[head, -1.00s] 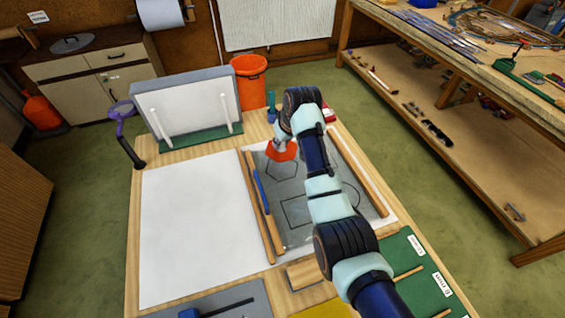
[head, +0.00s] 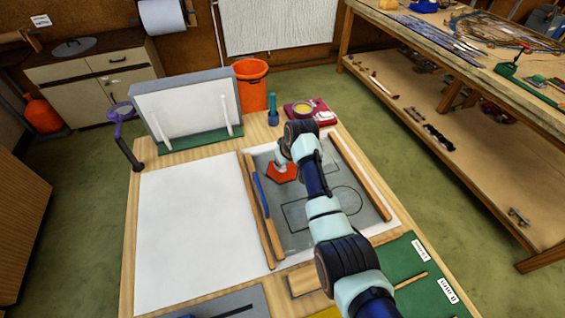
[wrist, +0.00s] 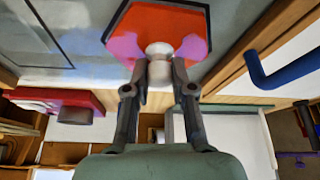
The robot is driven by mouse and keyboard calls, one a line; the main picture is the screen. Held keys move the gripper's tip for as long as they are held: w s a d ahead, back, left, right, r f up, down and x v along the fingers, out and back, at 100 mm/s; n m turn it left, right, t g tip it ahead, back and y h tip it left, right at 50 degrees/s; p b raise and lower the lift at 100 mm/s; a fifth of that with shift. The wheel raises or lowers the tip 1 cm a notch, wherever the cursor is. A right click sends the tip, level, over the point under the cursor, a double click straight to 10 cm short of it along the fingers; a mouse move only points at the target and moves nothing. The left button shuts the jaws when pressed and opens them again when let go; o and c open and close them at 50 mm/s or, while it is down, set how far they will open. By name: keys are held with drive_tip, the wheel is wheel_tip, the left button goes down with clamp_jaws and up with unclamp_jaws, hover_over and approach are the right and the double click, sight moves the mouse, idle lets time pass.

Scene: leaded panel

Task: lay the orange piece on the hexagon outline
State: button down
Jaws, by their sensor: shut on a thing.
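The orange piece (head: 283,174) is a flat hexagon in the upper left part of the grey panel (head: 303,241). In the wrist view the orange piece (wrist: 190,25) has a pale round knob and pinkish patches. My gripper (head: 284,160) is above the piece; in the wrist view my gripper (wrist: 159,75) has its fingers closed around the knob. The hexagon outline cannot be made out now; the piece covers its place on the panel. I cannot tell whether the piece touches the panel or hangs just above it.
Wooden strips (head: 262,213) border the panel, with a blue rod (head: 261,195) along the left one. A rectangle outline and a circle outline (head: 346,200) lie nearer, partly behind my arm. A red device (head: 325,117) stands beyond. White paper (head: 190,225) at left is clear.

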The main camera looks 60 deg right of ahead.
drive_tip(key=c, duration=1)
unclamp_jaws()
drive_tip(key=shift+f, duration=0.1)
drive_tip(key=p+v, duration=0.3)
drive_tip(key=v, duration=0.9)
